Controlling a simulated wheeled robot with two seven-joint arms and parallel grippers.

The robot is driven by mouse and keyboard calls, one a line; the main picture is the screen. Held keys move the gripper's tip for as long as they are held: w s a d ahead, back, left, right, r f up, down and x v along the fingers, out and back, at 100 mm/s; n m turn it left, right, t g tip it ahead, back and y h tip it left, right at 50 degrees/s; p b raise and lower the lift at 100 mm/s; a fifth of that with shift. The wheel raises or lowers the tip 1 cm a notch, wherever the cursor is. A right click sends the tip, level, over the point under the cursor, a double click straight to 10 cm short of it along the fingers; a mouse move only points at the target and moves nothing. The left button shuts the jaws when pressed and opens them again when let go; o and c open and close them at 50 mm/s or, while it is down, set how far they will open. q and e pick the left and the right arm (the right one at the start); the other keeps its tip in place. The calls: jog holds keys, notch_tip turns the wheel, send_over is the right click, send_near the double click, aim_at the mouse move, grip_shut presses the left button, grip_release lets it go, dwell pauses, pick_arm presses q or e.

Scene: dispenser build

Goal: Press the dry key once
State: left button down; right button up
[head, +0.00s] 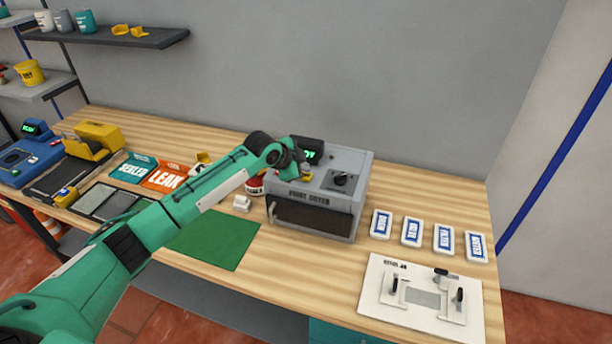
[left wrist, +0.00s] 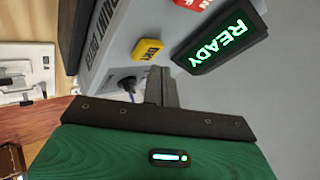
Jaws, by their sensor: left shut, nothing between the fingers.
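The grey paint dryer (head: 345,215) stands on the bench, with a dark front door, a black knob on top and a display (head: 310,154) at its back left. The left wrist view shows the display (left wrist: 222,40) reading READY in green. The yellow dry key (left wrist: 147,49) is on the dryer's top panel, with part of a red key (left wrist: 190,3) beyond it. My left gripper (left wrist: 160,88) is shut and empty, its fingertips close to the yellow key and apart from it in the picture; the exact gap is unclear. In the head view my left gripper (head: 303,172) is over the dryer's left top.
A green mat (head: 218,240) lies left of the dryer. Several blue-and-white labelled blocks (head: 412,232) stand right of it, behind a white fixture board (head: 420,300) with clamps. Orange and teal pouches (head: 165,178) and a blue machine (head: 35,155) are at left.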

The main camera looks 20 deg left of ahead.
pick_arm(q)
jog(key=shift+f, duration=0.1)
dwell(0.6)
jog(key=shift+f, duration=0.35)
jog(key=shift+f, duration=0.5)
dwell(0.5)
dwell(0.4)
jog(key=shift+r+p, duration=0.7)
jog(key=shift+r, duration=0.2)
jog(key=shift+r, duration=0.15)
notch_tip(320, 180, up, 5)
jog(key=p, duration=0.4)
